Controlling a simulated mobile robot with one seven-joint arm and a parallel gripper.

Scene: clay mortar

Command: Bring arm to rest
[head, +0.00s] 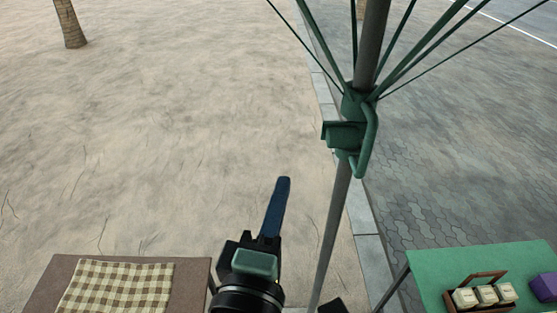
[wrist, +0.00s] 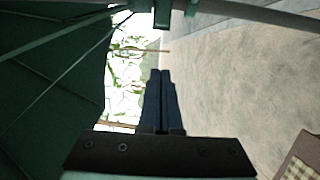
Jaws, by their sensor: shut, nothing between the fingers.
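My gripper (head: 283,182) shows in the lower middle of the head view, raised above the sandy ground and pointing away from me. In the wrist view my gripper (wrist: 160,72) has its two dark blue fingers together, with nothing between them. The fingers touch no object in either view. No mortar or clay is in view.
A metal pole (head: 339,210) with green umbrella ribs stands just right of my gripper. A brown table (head: 190,277) with a checked cloth (head: 118,287) is at lower left. A green table (head: 445,262) holds a wooden carrier (head: 472,277) with small containers and a purple object (head: 544,288).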

